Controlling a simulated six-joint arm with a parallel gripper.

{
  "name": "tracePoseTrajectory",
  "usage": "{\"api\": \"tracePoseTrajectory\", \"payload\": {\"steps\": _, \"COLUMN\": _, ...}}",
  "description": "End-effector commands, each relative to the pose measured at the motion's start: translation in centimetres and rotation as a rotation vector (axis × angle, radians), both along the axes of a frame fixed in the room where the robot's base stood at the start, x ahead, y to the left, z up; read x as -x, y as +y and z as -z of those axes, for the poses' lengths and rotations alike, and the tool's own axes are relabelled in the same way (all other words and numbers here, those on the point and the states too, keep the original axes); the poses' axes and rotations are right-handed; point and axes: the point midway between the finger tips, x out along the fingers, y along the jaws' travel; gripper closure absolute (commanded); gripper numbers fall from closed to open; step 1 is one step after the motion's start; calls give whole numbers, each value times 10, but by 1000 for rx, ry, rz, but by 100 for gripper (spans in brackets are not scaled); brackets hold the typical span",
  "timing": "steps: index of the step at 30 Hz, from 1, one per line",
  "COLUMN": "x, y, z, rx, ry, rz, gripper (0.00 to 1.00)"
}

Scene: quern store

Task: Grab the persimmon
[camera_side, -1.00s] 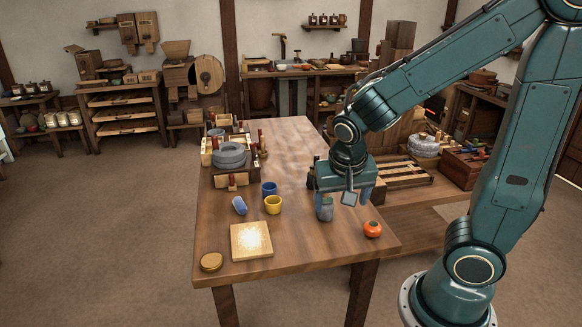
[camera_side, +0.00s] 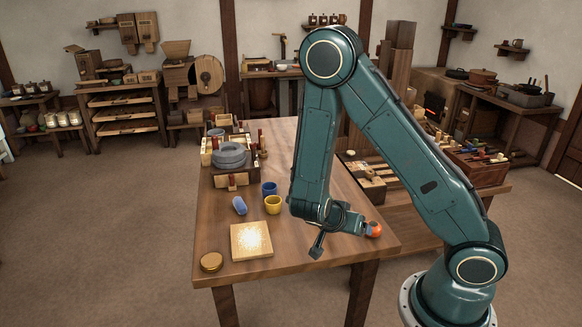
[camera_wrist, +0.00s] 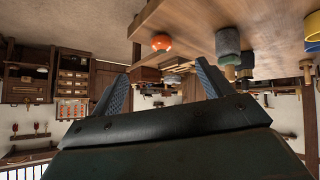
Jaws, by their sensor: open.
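The orange-red persimmon (camera_side: 375,230) sits on the wooden table near its front right corner in the side view, its left edge partly hidden by one finger. In the wrist view, which looks upside down, the persimmon (camera_wrist: 161,43) shows beyond the fingertips, between their lines. My gripper (camera_side: 340,236) is low over the table, just left of the persimmon and tilted. In the wrist view my gripper (camera_wrist: 160,80) has its two fingers wide apart with nothing between them. I cannot tell whether the near finger touches the fruit.
A grey jar (camera_wrist: 228,42) stands close to the persimmon; my arm hides it in the side view. Yellow (camera_side: 273,205) and blue (camera_side: 269,188) cups, a blue object (camera_side: 239,205) and a square board (camera_side: 251,241) are to the left.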

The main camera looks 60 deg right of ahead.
Motion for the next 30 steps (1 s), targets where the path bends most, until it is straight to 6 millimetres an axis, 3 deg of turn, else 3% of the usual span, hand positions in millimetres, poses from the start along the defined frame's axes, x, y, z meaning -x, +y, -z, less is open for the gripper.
{"api": "tracePoseTrajectory", "payload": {"steps": 16, "x": 15, "y": -32, "z": 57, "rx": 272, "ry": -123, "rz": 14, "gripper": 21}}
{"api": "tracePoseTrajectory", "payload": {"steps": 30, "x": 18, "y": -39, "z": 70, "rx": 322, "ry": -171, "rz": -7, "gripper": 21}}
